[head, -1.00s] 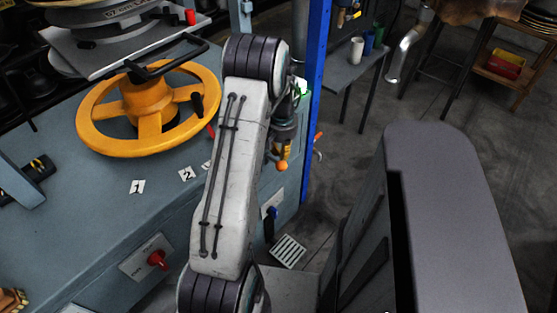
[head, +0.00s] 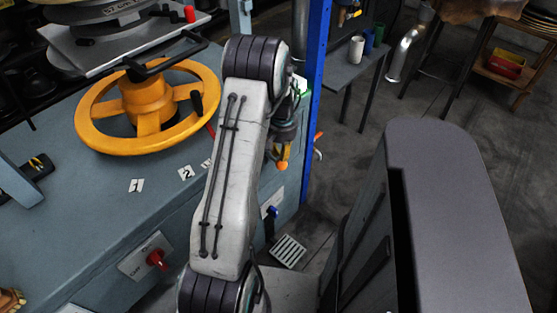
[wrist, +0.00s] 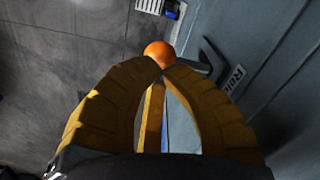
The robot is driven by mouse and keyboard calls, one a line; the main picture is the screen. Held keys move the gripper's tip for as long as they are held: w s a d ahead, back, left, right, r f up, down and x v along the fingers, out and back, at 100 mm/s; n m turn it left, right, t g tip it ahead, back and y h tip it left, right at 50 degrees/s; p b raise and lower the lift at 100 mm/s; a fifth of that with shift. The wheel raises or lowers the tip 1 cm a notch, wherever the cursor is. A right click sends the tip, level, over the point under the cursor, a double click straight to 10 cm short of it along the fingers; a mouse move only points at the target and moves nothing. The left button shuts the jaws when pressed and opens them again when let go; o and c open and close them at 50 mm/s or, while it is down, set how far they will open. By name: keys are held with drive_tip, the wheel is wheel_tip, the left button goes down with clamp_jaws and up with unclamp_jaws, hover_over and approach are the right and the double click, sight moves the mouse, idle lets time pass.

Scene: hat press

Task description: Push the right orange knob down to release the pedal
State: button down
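The round orange knob (wrist: 158,53) is just beyond my gripper's fingertips in the wrist view. In the head view the knob (head: 282,167) shows low beside the machine's right end, under my gripper (head: 283,152). My gripper (wrist: 161,73) has yellow-brown fingers whose tips come together at the knob's near side. They look shut, with nothing seen clasped between them. I cannot tell whether the tips touch the knob. A partly readable label starting "Rele" (wrist: 233,80) is on the blue-grey panel, beside a dark bent handle (wrist: 208,58). The pedal cannot be made out clearly.
The machine's yellow handwheel (head: 100,132) stands left of my arm. A red switch (head: 156,259) is on the front panel. A blue post (head: 315,70) rises just right of my gripper. A small table (head: 350,72) with cups stands behind. Some floor is open at right.

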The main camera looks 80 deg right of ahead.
sight(281, 164)
drive_tip(key=shift+f+b, duration=2.05)
drive_tip(key=shift+f, duration=0.7)
drive_tip(key=shift+r, duration=0.15)
drive_tip(key=shift+r+p, duration=2.8)
drive_tip(key=shift+r, duration=1.15)
